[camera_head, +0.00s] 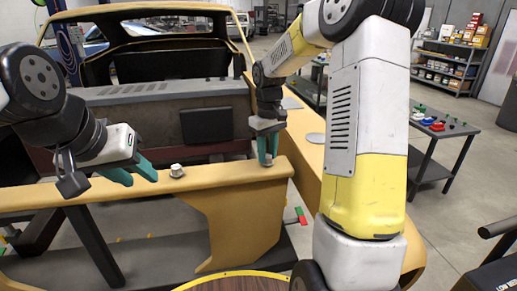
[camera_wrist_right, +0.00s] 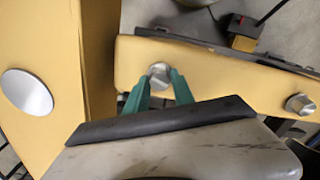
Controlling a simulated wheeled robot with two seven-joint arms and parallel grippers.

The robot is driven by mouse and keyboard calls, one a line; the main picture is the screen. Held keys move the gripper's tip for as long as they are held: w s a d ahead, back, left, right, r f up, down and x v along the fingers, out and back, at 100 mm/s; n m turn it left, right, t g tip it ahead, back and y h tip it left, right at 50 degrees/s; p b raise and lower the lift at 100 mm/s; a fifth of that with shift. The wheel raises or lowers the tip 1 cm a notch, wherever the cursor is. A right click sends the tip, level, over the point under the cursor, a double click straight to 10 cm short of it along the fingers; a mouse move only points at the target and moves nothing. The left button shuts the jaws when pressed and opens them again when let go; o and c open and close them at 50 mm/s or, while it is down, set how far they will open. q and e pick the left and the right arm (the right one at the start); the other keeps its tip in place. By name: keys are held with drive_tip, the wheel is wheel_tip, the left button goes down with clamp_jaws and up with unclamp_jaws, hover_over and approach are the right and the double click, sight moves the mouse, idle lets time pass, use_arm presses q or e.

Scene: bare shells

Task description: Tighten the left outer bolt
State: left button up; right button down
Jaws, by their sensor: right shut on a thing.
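My right gripper (camera_head: 267,146) points down at the right end of a yellow beam (camera_head: 225,178). Its teal fingers are shut on a silver bolt (camera_head: 267,160). The right wrist view shows this bolt (camera_wrist_right: 159,72) between the tips of my right gripper (camera_wrist_right: 160,86); the fingers partly cover it. A second silver bolt (camera_head: 177,170) stands on the beam further left, and it also shows at the right of the right wrist view (camera_wrist_right: 301,104). My left gripper (camera_head: 135,173) is open and empty, just left of that second bolt and apart from it.
A yellow panel (camera_head: 306,118) with a silver disc (camera_head: 315,138) lies right of my right gripper. A car shell (camera_head: 160,55) stands behind the beam. A dark table (camera_head: 445,130) with small coloured parts and a stocked shelf (camera_head: 450,60) are at the right.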

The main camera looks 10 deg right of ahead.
drive_tip(key=m, duration=0.4)
drive_tip(key=shift+r+m, duration=0.15)
drive_tip(key=shift+m, duration=0.15)
drive_tip(key=m, duration=0.4)
drive_tip(key=shift+w+m, duration=0.1)
drive_tip(key=shift+m, duration=0.2)
drive_tip(key=m, duration=0.3)
drive_tip(key=shift+m, duration=0.3)
drive_tip(key=m, duration=0.4)
drive_tip(key=shift+m, duration=0.3)
drive_tip(key=m, duration=1)
drive_tip(key=shift+m, duration=2.3)
